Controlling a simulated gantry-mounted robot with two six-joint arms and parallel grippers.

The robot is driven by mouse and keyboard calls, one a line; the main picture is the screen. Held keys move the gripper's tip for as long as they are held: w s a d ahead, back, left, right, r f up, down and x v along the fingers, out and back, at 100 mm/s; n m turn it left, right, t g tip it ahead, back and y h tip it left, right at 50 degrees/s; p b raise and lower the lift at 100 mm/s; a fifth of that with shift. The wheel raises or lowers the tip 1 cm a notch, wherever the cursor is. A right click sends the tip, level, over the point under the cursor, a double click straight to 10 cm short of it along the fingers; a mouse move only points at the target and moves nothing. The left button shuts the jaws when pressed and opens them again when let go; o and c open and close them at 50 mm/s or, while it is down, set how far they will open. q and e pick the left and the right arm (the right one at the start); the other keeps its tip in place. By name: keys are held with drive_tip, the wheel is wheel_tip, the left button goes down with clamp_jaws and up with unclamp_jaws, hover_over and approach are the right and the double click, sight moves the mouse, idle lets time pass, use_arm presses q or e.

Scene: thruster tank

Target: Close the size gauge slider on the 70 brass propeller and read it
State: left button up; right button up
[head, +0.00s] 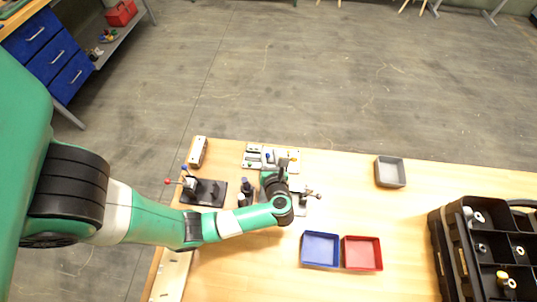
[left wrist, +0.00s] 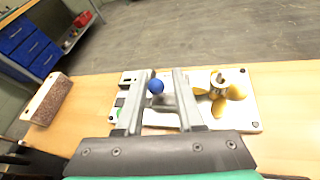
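The size gauge is a white plate (left wrist: 253,108) on the bench, under and in front of my left gripper. It also shows in the head view (head: 247,164), partly covered by my gripper. The brass propeller (left wrist: 236,91) lies on the plate's right part, around an upright metal post. The slider's blue knob (left wrist: 155,86) stands left of the propeller, with a gap between them. My left gripper (left wrist: 162,78) is open, its two fingers apart, with the blue knob in view by the left finger. I cannot tell whether they touch. The reading is not legible.
A wood-and-metal block (head: 198,152) and a black fixture (head: 205,193) with levers stand to the left. A blue tray (head: 320,234) and red tray (head: 362,270) lie nearer, a grey tray (head: 390,172) to the right. A black crate (head: 455,235) stands far right.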

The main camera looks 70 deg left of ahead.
use_arm(q)
drive_tip(key=shift+o, duration=0.9)
drive_tip(key=shift+w, duration=0.1)
drive_tip(key=p+v, duration=0.2)
drive_tip(key=v, duration=0.9)
drive_tip(key=shift+d+r, duration=0.1)
drive_tip(key=shift+d, duration=0.2)
drive_tip(key=shift+a, duration=0.1)
